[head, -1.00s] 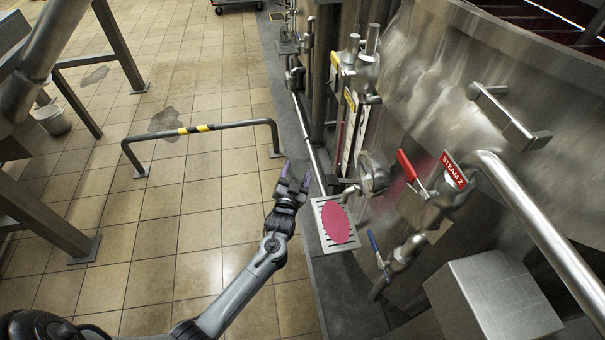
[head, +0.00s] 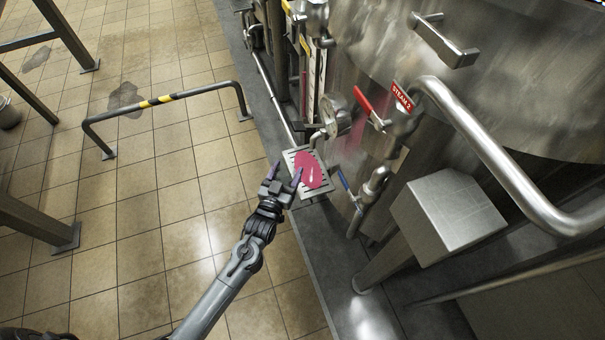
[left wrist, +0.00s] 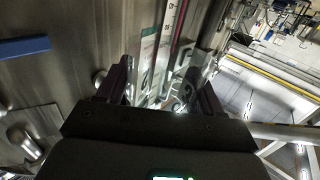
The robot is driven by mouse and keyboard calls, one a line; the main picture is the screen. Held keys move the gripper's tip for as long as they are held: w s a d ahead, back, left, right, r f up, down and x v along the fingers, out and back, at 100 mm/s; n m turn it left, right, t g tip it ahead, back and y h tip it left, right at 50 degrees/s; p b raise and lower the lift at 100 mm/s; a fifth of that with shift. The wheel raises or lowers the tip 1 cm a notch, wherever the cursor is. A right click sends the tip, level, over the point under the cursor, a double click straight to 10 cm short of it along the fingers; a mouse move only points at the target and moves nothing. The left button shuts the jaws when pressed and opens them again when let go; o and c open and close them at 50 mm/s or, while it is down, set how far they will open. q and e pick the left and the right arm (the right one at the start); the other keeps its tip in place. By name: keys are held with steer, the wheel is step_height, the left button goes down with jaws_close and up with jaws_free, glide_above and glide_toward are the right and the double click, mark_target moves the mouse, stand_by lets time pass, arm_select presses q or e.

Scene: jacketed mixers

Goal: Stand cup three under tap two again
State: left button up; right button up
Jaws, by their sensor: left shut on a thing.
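My left gripper (head: 284,174) is beside the left edge of a slotted metal drip tray (head: 318,190) in the head view. Its fingers stand apart, shut on what looks like a clear cup. A pink patch (head: 311,171) covers much of the tray. The tap (head: 317,138) has a short bent spout above the tray's far end, beside a round metal fitting (head: 335,119). My right gripper is out of view.
A red lever (head: 366,101) with a "STEAM 2" tag (head: 402,96) and a blue lever (head: 344,183) stand right of the tray. A steel box (head: 447,215) and thick pipe are further right. A striped barrier (head: 165,99) stands left on open tiled floor.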

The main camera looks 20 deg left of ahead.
arm_select(q)
steer(key=s+d+f+m+h, duration=0.1)
steer(key=s+d+f+h, duration=0.1)
steer(key=s+d+f, duration=0.4)
steer(key=w+b, duration=0.1)
steer(key=w, duration=0.3)
steer(key=w+a+b, duration=0.1)
steer(key=w+b, duration=0.1)
steer(key=w, duration=0.2)
steer(key=w+b, duration=0.1)
steer(key=w, duration=0.3)
steer(key=shift+a+f+b, duration=0.1)
steer(key=shift+a+b, duration=0.1)
steer(key=shift+b, duration=0.1)
steer(key=w+b, duration=0.2)
steer(key=w, duration=0.1)
steer(key=shift+w+f, duration=0.15)
steer(key=shift+w, duration=0.25)
steer(key=shift+w+f+b, duration=0.15)
steer(key=shift+w+b, duration=0.1)
steer(key=shift+b, duration=0.1)
steer(key=shift+s, duration=0.1)
steer(key=shift+f, duration=0.15)
steer(key=o, duration=1.2)
